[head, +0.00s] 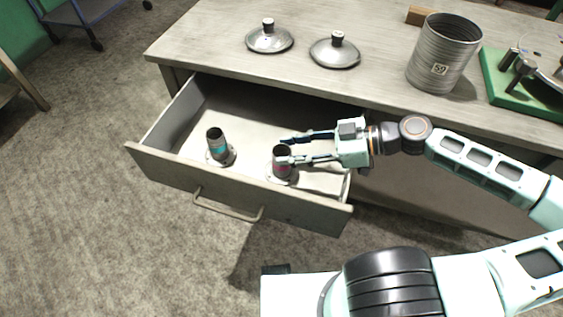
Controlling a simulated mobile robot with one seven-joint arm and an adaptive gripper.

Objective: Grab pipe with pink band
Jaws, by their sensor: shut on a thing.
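The pipe with the pink band (281,170) stands upright on its round flange inside the open drawer (180,174), toward the right. My gripper (286,150) reaches in from the right, its fingers around the upper part of this pipe, shut on it. The fingers partly cover the pipe. A second pipe, with a teal band (217,146), stands upright on its own flange to the left in the same drawer, apart from my gripper.
A grey metal can (442,58) marked 59 and a green board (505,84) with metal parts stand at the right. The drawer's front wall and handle (228,209) face the open floor.

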